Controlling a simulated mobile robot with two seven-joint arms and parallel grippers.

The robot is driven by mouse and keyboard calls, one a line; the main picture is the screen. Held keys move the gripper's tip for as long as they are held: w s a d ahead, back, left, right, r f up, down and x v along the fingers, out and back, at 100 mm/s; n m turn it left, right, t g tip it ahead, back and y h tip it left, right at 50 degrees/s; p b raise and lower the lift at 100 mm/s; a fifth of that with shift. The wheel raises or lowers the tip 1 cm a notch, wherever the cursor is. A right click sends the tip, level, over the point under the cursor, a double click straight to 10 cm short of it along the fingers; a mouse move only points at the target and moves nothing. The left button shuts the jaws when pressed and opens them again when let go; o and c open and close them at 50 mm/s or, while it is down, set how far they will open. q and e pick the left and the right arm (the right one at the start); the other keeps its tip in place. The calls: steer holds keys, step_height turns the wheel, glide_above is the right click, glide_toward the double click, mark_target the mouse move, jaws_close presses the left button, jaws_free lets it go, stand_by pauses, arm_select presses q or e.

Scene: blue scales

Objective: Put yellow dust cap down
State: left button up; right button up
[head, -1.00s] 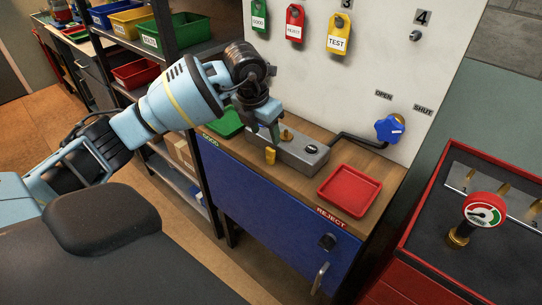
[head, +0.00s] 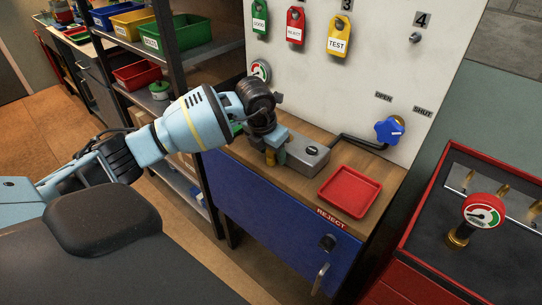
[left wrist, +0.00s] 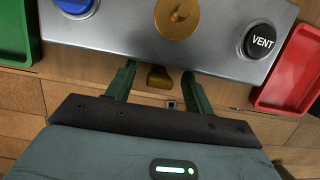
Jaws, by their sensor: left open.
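The yellow dust cap (left wrist: 158,77) lies on the wooden bench just in front of the grey metal test block (left wrist: 215,40) in the left wrist view. My left gripper (left wrist: 159,71) is open, with one finger on each side of the cap and a gap at both sides. In the head view the left gripper (head: 275,154) is low over the bench at the block's front left. The cap (head: 282,158) is mostly hidden there by the fingers. My right gripper is in neither view.
The block carries a brass fitting (left wrist: 177,16), a blue button (left wrist: 74,4) and a black VENT button (left wrist: 259,41). A red tray (head: 350,190) stands to the right, a green tray (left wrist: 15,35) to the left. A gauge (head: 261,72) is behind my wrist. A blue valve knob (head: 389,131) is on the panel.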

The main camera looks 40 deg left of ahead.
mark_target(270, 151)
arm_select(q)
steer(key=c, duration=1.1)
steer(key=shift+r, duration=0.5)
steer(key=v, duration=0.2)
steer(key=shift+r, duration=0.35)
steer(key=s+d, duration=0.1)
steer(key=s, duration=0.4)
steer(key=s+d+r, duration=0.1)
steer(key=s+d, duration=0.1)
steer(key=s, duration=0.3)
steer(key=s+d+b, duration=0.1)
steer(key=s, duration=0.3)
steer(key=shift+s+d+r, duration=0.2)
steer(key=shift+s, duration=0.2)
